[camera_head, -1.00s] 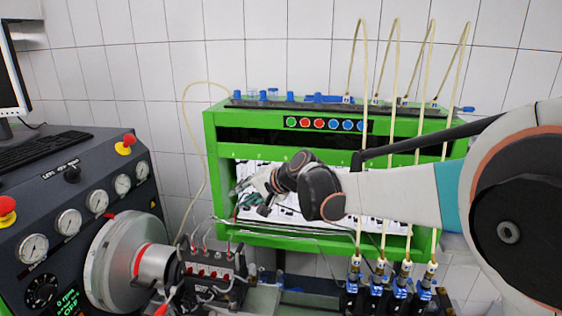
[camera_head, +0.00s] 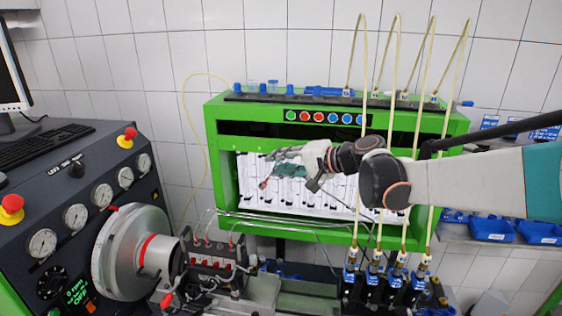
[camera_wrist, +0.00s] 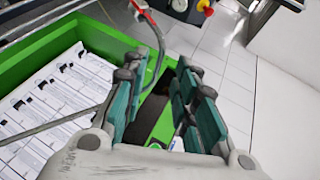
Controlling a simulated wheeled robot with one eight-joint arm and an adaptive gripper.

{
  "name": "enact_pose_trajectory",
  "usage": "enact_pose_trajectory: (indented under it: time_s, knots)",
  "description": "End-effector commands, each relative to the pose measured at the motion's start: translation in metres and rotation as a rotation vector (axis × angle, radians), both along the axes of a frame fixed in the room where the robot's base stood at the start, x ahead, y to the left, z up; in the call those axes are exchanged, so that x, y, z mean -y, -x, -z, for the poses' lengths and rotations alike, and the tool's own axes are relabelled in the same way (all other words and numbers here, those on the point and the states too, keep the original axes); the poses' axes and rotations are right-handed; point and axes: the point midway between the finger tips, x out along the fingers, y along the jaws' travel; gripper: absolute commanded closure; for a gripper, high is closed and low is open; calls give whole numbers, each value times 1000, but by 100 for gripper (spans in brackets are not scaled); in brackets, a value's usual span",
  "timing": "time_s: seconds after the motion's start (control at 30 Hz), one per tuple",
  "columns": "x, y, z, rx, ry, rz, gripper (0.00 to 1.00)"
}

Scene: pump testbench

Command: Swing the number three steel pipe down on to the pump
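The dark pump (camera_head: 212,262) is at lower left, beside the large flywheel. Several thin steel pipes (camera_head: 290,221) run along the front of the green cabinet toward it; I cannot tell which is number three. In the wrist view, a thin curved pipe with a red part (camera_wrist: 150,48) shows beyond the left finger, and a straight grey pipe (camera_wrist: 55,123) crosses at left. My gripper (camera_head: 267,171) is in front of the white chart, above the pipes and pump. Its teal fingers stand apart in the wrist view (camera_wrist: 160,72), with nothing visibly held between them.
The green cabinet (camera_head: 223,170) stands behind my gripper. Yellowish hoses (camera_head: 390,120) hang in front of its right side, close to my arm. The flywheel (camera_head: 118,255) and gauge console (camera_head: 60,200) are at left. Blue bins (camera_head: 490,230) are at right.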

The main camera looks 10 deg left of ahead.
Motion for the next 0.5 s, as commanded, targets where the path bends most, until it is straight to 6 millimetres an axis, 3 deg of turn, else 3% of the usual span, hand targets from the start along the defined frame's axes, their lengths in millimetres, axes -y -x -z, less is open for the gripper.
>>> enact_pose_trajectory:
  time_s: [0.5]
  knots:
    - [10, 2, -5, 1, -1, 3, 74]
